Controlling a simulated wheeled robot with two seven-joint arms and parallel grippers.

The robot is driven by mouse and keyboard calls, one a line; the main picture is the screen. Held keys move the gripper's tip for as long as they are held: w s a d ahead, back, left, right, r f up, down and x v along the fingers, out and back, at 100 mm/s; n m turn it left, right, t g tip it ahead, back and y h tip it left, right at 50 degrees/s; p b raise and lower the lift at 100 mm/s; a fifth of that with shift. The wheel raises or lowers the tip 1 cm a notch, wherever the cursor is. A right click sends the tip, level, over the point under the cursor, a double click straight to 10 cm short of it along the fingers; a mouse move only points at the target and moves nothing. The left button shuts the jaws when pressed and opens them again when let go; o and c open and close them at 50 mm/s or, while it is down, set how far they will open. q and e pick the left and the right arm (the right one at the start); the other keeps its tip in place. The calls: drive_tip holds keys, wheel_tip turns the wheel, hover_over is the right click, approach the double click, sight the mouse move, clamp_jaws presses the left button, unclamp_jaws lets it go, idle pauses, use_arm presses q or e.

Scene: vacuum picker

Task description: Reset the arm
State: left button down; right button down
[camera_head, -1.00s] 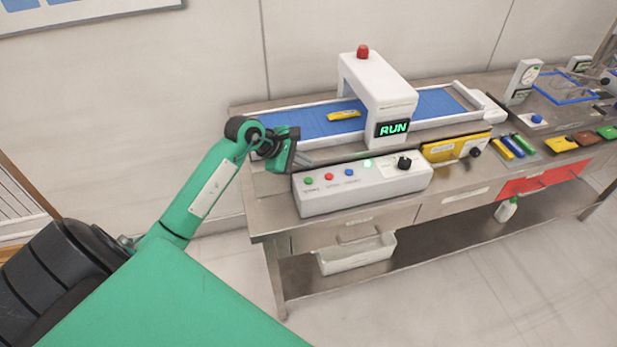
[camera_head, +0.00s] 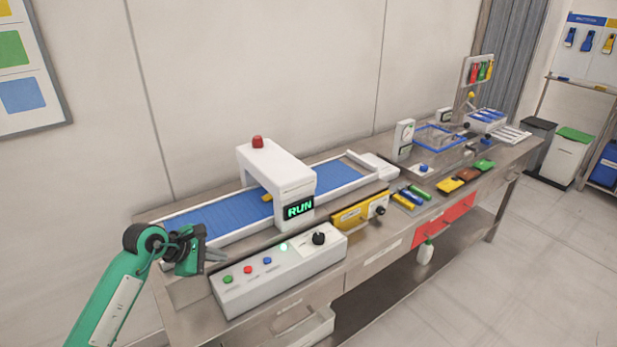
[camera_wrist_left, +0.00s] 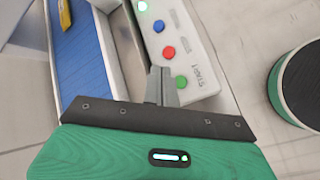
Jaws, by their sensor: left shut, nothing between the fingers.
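My left arm is green and comes in from the lower left in the head view. Its gripper (camera_head: 215,256) is at the left end of the bench, beside the conveyor and the control box (camera_head: 280,272). The wrist view shows the same gripper (camera_wrist_left: 161,78) shut and empty, its fingers together over the edge of the control box near the green button (camera_wrist_left: 181,82). The control box carries green, red and blue buttons and a black knob (camera_head: 318,238). My right gripper is not in view.
The blue conveyor (camera_head: 215,216) runs under a white arch (camera_head: 275,180) whose display reads RUN. A yellow item (camera_head: 267,197) is on the belt at the arch. Farther right are a yellow panel (camera_head: 352,214), coloured pieces and gauges.

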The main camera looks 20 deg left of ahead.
use_arm(q)
drive_tip(key=s+d+r+n+t+h, duration=0.3)
drive_tip(key=d+r+n+t+h, duration=0.3)
drive_tip(key=d+r+n+t, duration=0.6)
drive_tip(key=s+a+f+n+y, duration=0.2)
drive_tip(key=a+f+n+y, duration=0.15)
drive_tip(key=n+y, duration=0.6)
drive_tip(key=s+a+f+n+y, duration=0.25)
drive_tip(key=a+n+y, duration=0.2)
drive_tip(key=n, duration=1.05)
drive_tip(key=s+f+n+g+y, duration=0.2)
drive_tip(key=s+f+n+g, duration=0.45)
drive_tip(key=f+n, duration=0.2)
drive_tip(key=s+d+f+n+g+h, duration=0.3)
drive_tip(key=s+d+f+g, duration=0.2)
drive_tip(key=s, duration=0.3)
drive_tip(key=s+d+f+n+g+h, duration=0.2)
drive_tip(key=s+d+f+g, duration=0.3)
drive_tip(key=s, duration=0.4)
wheel_tip(320, 180, down, 29)
drive_tip(key=s+a+f+g, duration=0.2)
drive_tip(key=s+a+f, duration=0.1)
drive_tip(key=s+f, duration=1.6)
wheel_tip(320, 180, down, 3)
drive_tip(key=shift+a+r, duration=0.15)
